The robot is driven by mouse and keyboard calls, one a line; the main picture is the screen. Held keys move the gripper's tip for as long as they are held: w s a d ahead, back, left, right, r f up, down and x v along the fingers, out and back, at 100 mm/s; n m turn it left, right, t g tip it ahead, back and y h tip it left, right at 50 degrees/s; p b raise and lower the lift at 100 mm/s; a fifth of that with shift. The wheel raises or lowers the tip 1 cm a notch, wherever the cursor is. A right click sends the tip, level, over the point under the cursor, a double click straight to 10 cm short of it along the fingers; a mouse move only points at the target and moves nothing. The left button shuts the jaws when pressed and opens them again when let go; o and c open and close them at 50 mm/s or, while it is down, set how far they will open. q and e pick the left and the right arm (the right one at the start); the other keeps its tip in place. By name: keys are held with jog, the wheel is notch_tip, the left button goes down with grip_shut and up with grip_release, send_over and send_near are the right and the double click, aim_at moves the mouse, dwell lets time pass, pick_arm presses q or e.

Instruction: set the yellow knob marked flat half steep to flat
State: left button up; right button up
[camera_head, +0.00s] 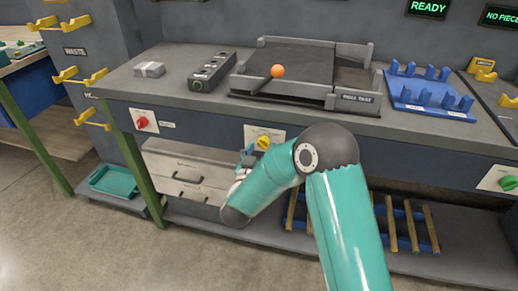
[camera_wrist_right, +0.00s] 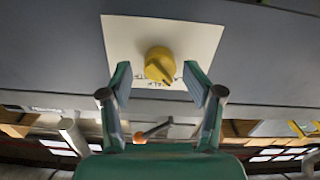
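The yellow knob (camera_head: 263,143) sits on a white plate (camera_head: 277,133) on the front face of the grey bench. In the right wrist view the knob (camera_wrist_right: 159,64) stands between and just beyond my fingertips, on its white plate (camera_wrist_right: 196,38). Its ridge looks slanted. Dark lettering on the plate is partly covered by the knob, so I cannot tell which mark it points to. My right gripper (camera_wrist_right: 158,80) is open and empty, its two fingers apart on either side of the knob, not visibly touching it. My left gripper is not in view.
A red knob (camera_head: 142,122) is on the bench front at left, a green one (camera_head: 508,183) at right. Drawers (camera_head: 186,172) and a slatted rack (camera_head: 405,225) lie below. A dark tray (camera_head: 300,85) with an orange ball (camera_head: 278,71) and a blue rack (camera_head: 430,95) stand on top.

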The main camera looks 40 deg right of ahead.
jog(key=v, duration=1.1)
